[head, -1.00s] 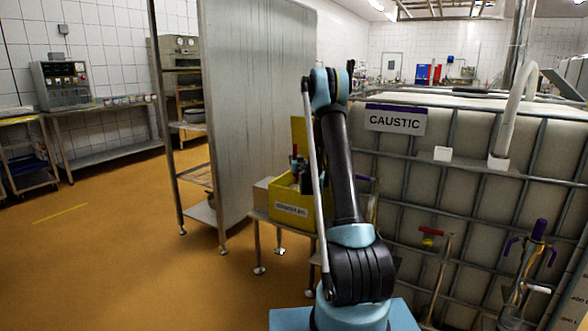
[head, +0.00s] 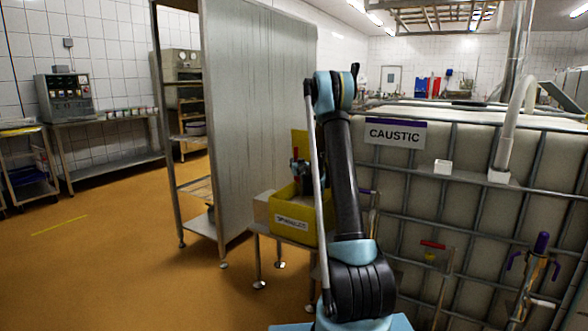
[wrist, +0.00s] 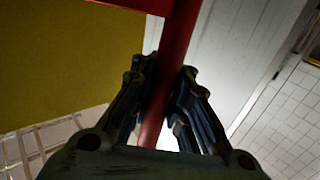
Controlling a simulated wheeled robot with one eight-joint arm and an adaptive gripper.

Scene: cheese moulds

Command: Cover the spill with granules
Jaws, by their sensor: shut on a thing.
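A yellow open bin (head: 293,221) with a white label, likely the granule bin, stands on a small metal stand left of my arm in the head view. Its raised yellow lid is behind it. My gripper (head: 299,170) is over the bin, partly hidden by my own arm. In the wrist view my gripper (wrist: 161,85) is shut on a red handle (wrist: 178,45), with a red crosspiece at the top. The handle's working end is not visible. The bin's contents are hidden, and I see no spill in either view.
A large caged tank (head: 455,190) marked CAUSTIC stands close on the right, with a red-handled valve (head: 432,244). A tall metal panel (head: 260,110) and rack stand behind the bin. Open ochre floor (head: 110,260) lies to the left.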

